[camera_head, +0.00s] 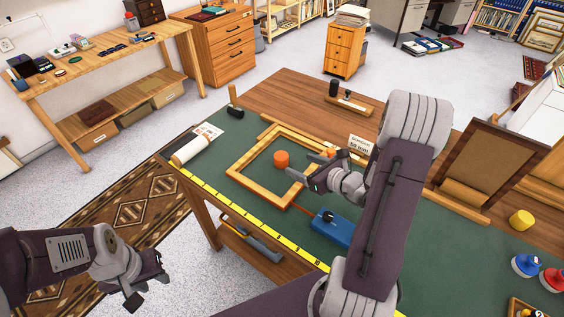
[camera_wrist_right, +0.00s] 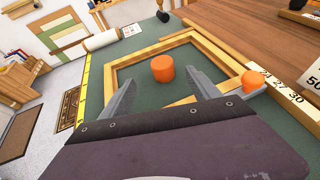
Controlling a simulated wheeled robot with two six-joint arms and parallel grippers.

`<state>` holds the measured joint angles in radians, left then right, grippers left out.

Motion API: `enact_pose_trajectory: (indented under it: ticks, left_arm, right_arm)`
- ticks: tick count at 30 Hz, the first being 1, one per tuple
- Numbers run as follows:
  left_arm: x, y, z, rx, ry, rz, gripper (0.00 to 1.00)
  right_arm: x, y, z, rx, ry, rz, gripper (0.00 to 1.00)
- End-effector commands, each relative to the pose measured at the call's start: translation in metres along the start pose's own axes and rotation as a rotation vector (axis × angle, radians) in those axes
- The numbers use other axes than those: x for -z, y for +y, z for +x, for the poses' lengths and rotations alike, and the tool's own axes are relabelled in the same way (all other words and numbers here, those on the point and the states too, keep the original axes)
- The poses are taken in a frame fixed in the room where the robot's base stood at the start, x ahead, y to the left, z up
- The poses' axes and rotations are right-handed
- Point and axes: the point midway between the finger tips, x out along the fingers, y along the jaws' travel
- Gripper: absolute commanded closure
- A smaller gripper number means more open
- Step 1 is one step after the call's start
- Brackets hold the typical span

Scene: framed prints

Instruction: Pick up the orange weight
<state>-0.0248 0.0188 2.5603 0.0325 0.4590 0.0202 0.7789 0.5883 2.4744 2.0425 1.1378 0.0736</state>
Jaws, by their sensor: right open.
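The orange weight (camera_head: 281,159), a short cylinder, stands on the green mat inside a wooden frame (camera_head: 240,160). In the right wrist view the orange weight (camera_wrist_right: 162,68) appears ahead of and between the fingertips, with green mat showing around it. My right gripper (camera_head: 319,172) is open and empty, to the right of the weight, over the frame's right side. A second orange piece (camera_wrist_right: 252,80) is by the frame's right corner, beside a numbered strip; in the head view it is partly hidden by my gripper. My left gripper (camera_head: 148,283) is low at the left, off the table, its fingers apart and empty.
A rolled paper (camera_head: 191,150) lies left of the frame. A blue block (camera_head: 330,229) lies near the yellow ruler (camera_head: 250,228) along the table edge. A brown picture frame (camera_head: 480,160), a yellow cylinder (camera_head: 521,220) and blue and red pieces are at the right.

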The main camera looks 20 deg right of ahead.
Motion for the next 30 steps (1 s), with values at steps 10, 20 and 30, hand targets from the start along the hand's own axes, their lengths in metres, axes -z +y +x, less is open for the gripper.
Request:
enact_pose_trajectory:
  ticks: [10,20,30]
  left_arm:
    - [-0.001,0.0,0.011,0.0,0.0,0.0,0.64]
    - [-0.001,0.0,0.014,0.0,0.0,0.0,0.64]
    - [-0.002,0.0,0.021,0.0,0.0,0.0,0.64]
  right_arm:
    - [0.002,-0.005,0.044,0.015,-0.005,0.009,0.29]
    - [0.001,-0.006,0.071,0.018,-0.004,0.011,0.29]
    - [0.005,-0.005,0.119,0.017,-0.003,0.01,0.29]
